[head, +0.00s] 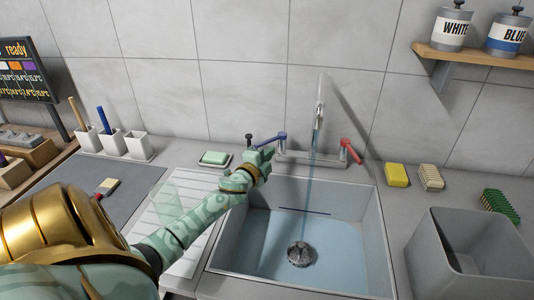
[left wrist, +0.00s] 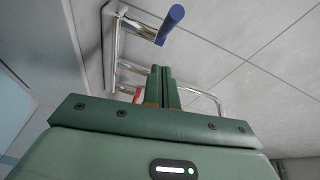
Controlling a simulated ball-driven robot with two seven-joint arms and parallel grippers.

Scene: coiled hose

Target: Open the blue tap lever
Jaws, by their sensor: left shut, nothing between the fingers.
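The blue tap lever (head: 272,139) is on the left side of the tap at the back of the sink; it also shows in the left wrist view (left wrist: 171,22) beyond my fingertips. My left gripper (head: 267,153) is just in front of and below the lever in the head view. In the left wrist view its fingers (left wrist: 161,72) are shut together with nothing between them, and a gap shows between them and the blue lever. Whether any part touches the lever cannot be told from the head view. My right gripper is in neither view.
The red lever (head: 351,151) is on the tap's right. A thin stream runs from the spout (head: 320,100) into the sink (head: 376,240). A soap dish (head: 215,159) lies left of the gripper. A yellow sponge (head: 397,175) and grey bin (head: 470,255) are at right.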

